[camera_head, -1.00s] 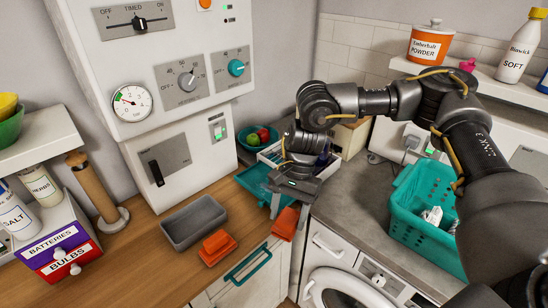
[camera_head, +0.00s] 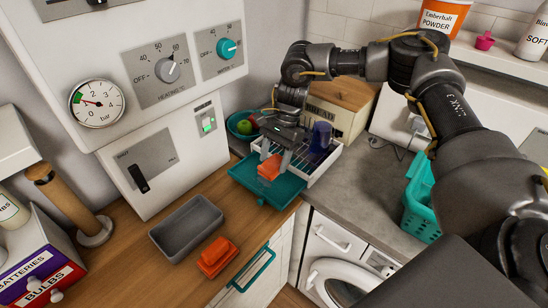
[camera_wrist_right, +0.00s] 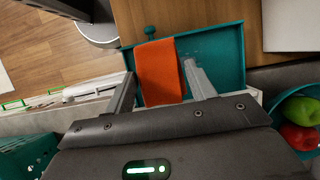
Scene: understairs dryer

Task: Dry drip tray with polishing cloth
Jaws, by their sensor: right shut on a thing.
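The teal drip tray (camera_head: 285,192) lies on the wooden counter near the front edge, beside a white rack; it also shows in the wrist view (camera_wrist_right: 228,60). My right gripper (camera_head: 273,160) is over the tray, fingers pointing down. It is shut on the orange polishing cloth (camera_head: 269,168), which hangs between the fingers. In the wrist view the cloth (camera_wrist_right: 160,72) lies across the tray's left part, with small pale marks on the tray floor to its right. I cannot tell whether the cloth touches the tray floor. My left gripper is not in view.
A grey tub (camera_head: 187,228) and a folded orange item (camera_head: 217,256) are on the counter left of the tray. The white rack (camera_head: 326,168) holds a dark blue cup (camera_head: 321,137). A fruit bowl (camera_head: 240,125) is behind. A teal basket (camera_head: 418,200) stands right.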

